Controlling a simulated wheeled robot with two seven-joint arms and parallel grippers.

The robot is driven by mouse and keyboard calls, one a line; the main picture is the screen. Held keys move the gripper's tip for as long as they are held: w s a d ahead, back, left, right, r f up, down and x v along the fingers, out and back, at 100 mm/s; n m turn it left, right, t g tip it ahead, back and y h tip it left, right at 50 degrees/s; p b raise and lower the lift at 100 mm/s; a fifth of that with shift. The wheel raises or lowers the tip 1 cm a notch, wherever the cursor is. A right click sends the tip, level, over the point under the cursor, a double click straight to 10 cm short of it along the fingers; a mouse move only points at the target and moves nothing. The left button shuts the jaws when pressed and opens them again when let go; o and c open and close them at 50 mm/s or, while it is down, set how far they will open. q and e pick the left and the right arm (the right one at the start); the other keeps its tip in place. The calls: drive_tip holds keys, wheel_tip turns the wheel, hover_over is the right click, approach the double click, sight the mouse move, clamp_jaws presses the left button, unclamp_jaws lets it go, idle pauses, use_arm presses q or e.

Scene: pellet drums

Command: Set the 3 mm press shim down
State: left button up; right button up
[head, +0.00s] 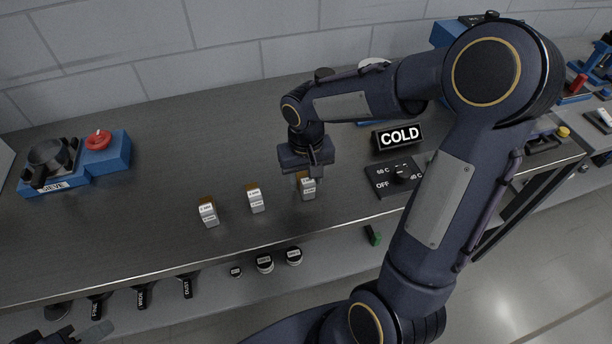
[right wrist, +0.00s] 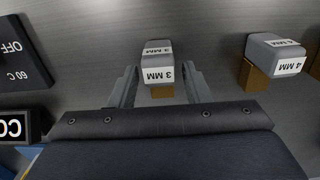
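The 3 mm press shim (right wrist: 157,62) is a grey block with white "3 MM" labels and a brown part below. In the head view it stands on the bench at the right end of a row of three similar blocks (head: 308,189). My right gripper (head: 311,172) is just above and behind it. In the right wrist view its two fingers (right wrist: 160,82) are open, one on each side of the shim, with gaps showing. Part of what seems to be my left gripper (head: 80,335) shows at the bottom left edge; its opening is unclear.
The "4 MM" shim (right wrist: 273,55) stands beside it; another shim (head: 208,213) is at the row's left end. A black "COLD" sign (head: 397,137) and a dial plate (head: 392,176) are to the right. A blue sieve unit (head: 115,152) is far left. Bench between is clear.

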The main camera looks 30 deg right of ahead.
sight(306, 177)
drive_tip(key=shift+o, duration=0.2)
wheel_tip(306, 177, up, 12)
drive_tip(key=s+a+f+t+y, duration=0.1)
drive_tip(key=s+a+t+y, duration=0.1)
drive_tip(key=s, duration=0.6)
drive_tip(key=s+a+f+n+t+y, duration=0.1)
drive_tip(key=s+a+t, duration=0.1)
drive_tip(key=s, duration=0.6)
drive_tip(key=shift+f+t+y, duration=0.25)
drive_tip(key=shift+t+y, duration=0.15)
drive_tip(key=shift+t, duration=0.4)
